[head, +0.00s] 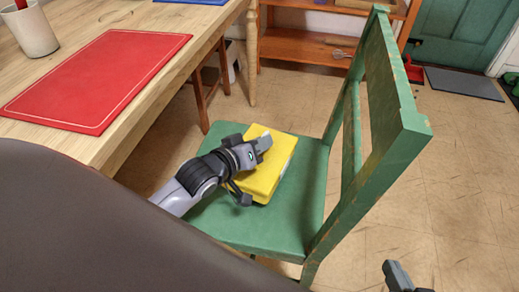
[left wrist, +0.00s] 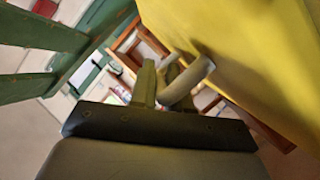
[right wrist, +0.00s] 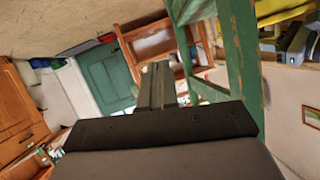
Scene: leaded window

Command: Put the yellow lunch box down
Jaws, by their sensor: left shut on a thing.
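The yellow lunch box (head: 272,172) is at the green chair's seat (head: 285,225). I cannot tell whether it rests on the seat or hangs just above it. My left gripper (head: 258,146) is over the box and partly hides it. In the left wrist view the box's yellow side (left wrist: 245,45) fills the upper right, and the left fingers (left wrist: 150,85) are shut on its grey handle (left wrist: 190,80). My right gripper (head: 397,275) is at the bottom right of the head view, apart from the chair. In the right wrist view its fingers (right wrist: 157,85) are together and empty.
The chair's backrest (head: 385,120) rises right of the box. A wooden table (head: 75,30) with a red mat (head: 100,75) and a cup (head: 30,30) stands at left. A wooden shelf (head: 305,47) is behind.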

